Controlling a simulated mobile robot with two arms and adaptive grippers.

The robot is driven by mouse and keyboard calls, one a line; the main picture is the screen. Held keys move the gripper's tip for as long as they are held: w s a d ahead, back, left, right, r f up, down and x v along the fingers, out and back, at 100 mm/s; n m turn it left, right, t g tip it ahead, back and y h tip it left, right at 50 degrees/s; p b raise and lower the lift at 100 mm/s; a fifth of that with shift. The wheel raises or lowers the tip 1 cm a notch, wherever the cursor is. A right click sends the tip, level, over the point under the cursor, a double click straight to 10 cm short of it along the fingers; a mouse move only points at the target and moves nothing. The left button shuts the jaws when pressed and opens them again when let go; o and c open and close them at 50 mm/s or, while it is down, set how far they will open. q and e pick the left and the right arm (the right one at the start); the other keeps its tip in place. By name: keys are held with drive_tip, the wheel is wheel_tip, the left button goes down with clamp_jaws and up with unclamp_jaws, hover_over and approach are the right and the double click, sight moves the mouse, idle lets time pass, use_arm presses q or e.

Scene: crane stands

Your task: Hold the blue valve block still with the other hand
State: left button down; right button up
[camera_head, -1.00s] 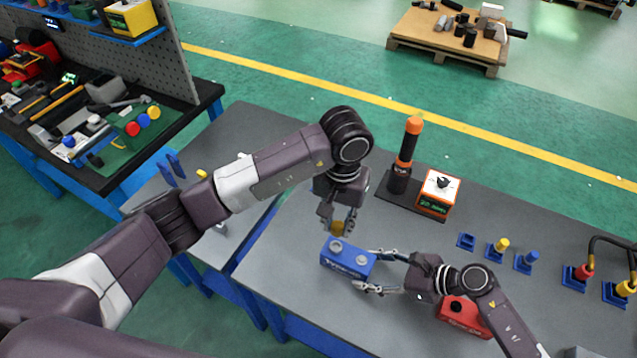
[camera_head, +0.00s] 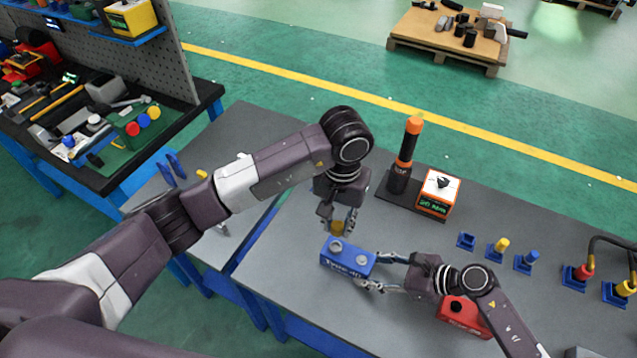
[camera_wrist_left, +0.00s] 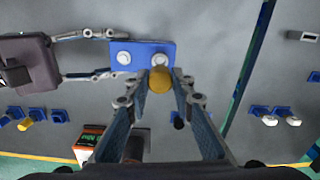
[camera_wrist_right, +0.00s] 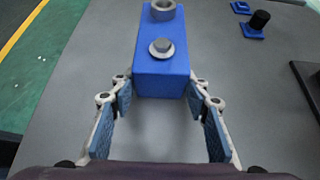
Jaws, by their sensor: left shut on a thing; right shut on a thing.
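The blue valve block (camera_head: 347,259) lies on the grey table and has two round grey fittings on top. In the right wrist view the block (camera_wrist_right: 160,78) shows an open grey ring at its far end and a bolt-like grey fitting nearer. My right gripper (camera_head: 379,271) is shut on the block's near end, one finger on each side (camera_wrist_right: 160,95). My left gripper (camera_head: 340,222) is shut on a small yellow part (camera_wrist_left: 160,80) and holds it just above and beside the block. Whether the yellow part touches the block cannot be told.
A red block (camera_head: 463,315) lies under my right wrist. A black and orange torch-like tool (camera_head: 406,158) and an orange-white box (camera_head: 438,193) stand behind. Blue holders with yellow and blue pegs (camera_head: 498,250) are at the right. Grey tabletop left of the block is clear.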

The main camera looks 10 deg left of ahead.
idle(0.5)
use_arm(q)
drive_tip(key=shift+f, duration=2.45)
drive_tip(key=shift+f, duration=0.85)
drive_tip(key=shift+a+r+m, duration=0.1)
drive_tip(key=shift+m, duration=1)
drive_tip(key=m, duration=0.2)
drive_tip(key=shift+m, duration=0.4)
